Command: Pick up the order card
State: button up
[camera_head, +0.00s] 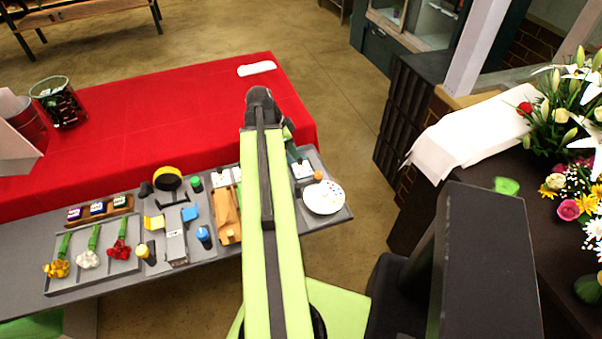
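I cannot tell for sure which item is the order card. Small white card-like pieces lie on the grey tray: one pair (220,178) left of my arm and one piece (302,170) just right of it. A white flat piece (256,68) lies alone near the far edge of the red-covered table. My lime-green arm reaches forward over the tray and bends at a dark joint above the red cloth. My gripper is hidden beyond or below the arm, so its fingers and anything in them do not show.
The grey tray (334,211) also holds a round paint palette (323,197), a tape roll (168,178) and bottles. A flower tray (62,286) is at left. A wire bin (60,101) stands on the red cloth (160,110). Bouquets (570,150) crowd the right.

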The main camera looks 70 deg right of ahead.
aim_at(302, 166)
jog(key=b+x, duration=0.5)
jog(key=shift+s+a+f, duration=0.1)
jog(key=shift+s+f, duration=0.05)
jog(key=shift+f, duration=0.05)
jog(key=shift+r, duration=0.2)
grip_shut()
